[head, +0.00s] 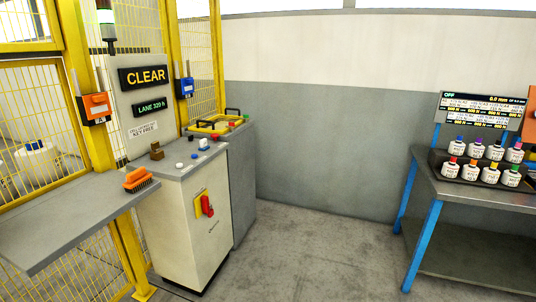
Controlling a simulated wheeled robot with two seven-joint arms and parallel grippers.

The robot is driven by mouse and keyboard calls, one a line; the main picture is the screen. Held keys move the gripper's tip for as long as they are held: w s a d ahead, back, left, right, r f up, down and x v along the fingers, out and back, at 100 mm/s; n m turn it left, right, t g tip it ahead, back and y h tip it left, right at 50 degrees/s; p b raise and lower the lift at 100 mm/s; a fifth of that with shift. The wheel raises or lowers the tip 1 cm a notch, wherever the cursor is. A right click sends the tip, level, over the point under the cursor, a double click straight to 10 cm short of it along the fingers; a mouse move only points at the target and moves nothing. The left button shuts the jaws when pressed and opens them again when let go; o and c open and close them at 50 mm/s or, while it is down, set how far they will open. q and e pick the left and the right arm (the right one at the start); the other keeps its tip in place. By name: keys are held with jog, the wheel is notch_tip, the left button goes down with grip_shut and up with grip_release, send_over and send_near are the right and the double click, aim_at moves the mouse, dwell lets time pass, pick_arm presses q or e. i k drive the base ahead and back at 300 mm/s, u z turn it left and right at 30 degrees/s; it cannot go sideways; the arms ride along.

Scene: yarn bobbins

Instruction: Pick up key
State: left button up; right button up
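I cannot make out a key for certain. A small brown-brass block-like object (157,151) stands at the back left of the grey control cabinet's top (184,158); it is too small to tell whether it is or holds a key. A white label (142,130) with small text that seems to end in "KEY FREE" is on the panel behind it. A red rotary handle on a yellow plate (201,203) is on the cabinet's front. Neither of my grippers is in view.
A grey shelf (75,220) at the left carries an orange brush (138,180). Yellow mesh fencing (30,110) stands behind. At the right, a blue-legged bench (480,193) holds several white bottles with coloured caps. The floor (310,245) between is clear.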

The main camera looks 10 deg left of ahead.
aim_at(155, 145)
jog(key=u, duration=0.15)
jog(key=i, duration=2.3)
jog(key=u, duration=0.4)
